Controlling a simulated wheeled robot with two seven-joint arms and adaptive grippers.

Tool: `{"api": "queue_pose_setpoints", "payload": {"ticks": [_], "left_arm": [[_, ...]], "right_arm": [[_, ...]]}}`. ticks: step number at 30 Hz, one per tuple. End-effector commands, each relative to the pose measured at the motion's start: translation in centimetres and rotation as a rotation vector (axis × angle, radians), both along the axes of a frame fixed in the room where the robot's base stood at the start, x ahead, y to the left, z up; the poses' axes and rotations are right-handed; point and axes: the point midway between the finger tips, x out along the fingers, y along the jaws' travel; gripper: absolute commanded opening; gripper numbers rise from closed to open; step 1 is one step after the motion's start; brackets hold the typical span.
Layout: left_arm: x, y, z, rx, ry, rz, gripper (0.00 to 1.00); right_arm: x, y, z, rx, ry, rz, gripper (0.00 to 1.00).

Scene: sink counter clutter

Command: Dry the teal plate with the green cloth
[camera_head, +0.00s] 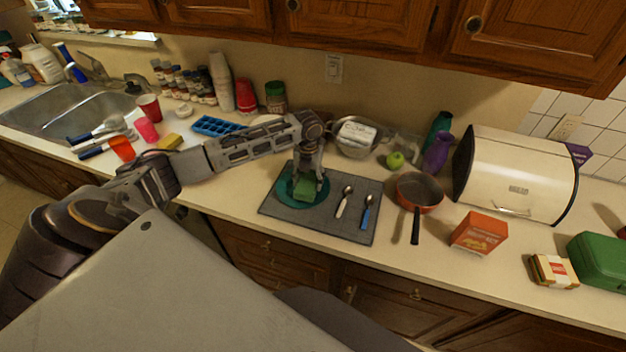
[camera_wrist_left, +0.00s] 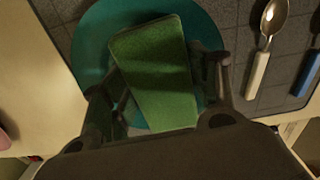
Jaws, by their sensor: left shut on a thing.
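The teal plate (camera_head: 284,199) lies on a dark grey mat (camera_head: 330,221) on the counter; its rim also shows in the left wrist view (camera_wrist_left: 90,45). The green cloth (camera_head: 304,190) is a small folded pad over the plate, seen large in the left wrist view (camera_wrist_left: 155,70). My left gripper (camera_head: 307,183) points down over the plate and is shut on the green cloth, with a finger on each side of it. Whether the cloth touches the plate is hard to tell. My right gripper is not in view.
Two spoons, one white-handled (camera_head: 343,202) and one blue-handled (camera_head: 366,212), lie right of the plate on the mat. Further right are a frying pan (camera_head: 418,190), an orange box (camera_head: 479,233) and a bread box (camera_head: 510,175). A blue ice tray (camera_head: 215,126) and the sink (camera_head: 70,112) are left.

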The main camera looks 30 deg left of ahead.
Motion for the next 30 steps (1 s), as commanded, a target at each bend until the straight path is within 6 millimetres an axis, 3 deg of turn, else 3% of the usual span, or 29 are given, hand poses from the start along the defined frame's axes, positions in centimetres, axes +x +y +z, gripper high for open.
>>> {"api": "queue_pose_setpoints", "payload": {"ticks": [9, 30], "left_arm": [[-0.6, 1.4, 0.2, -0.002, -0.003, 0.000, 0.41], [-1.1, 2.7, 0.2, 0.000, -0.003, 0.000, 0.41]], "right_arm": [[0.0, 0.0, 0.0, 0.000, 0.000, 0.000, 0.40], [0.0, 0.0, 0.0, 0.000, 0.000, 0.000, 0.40]]}}
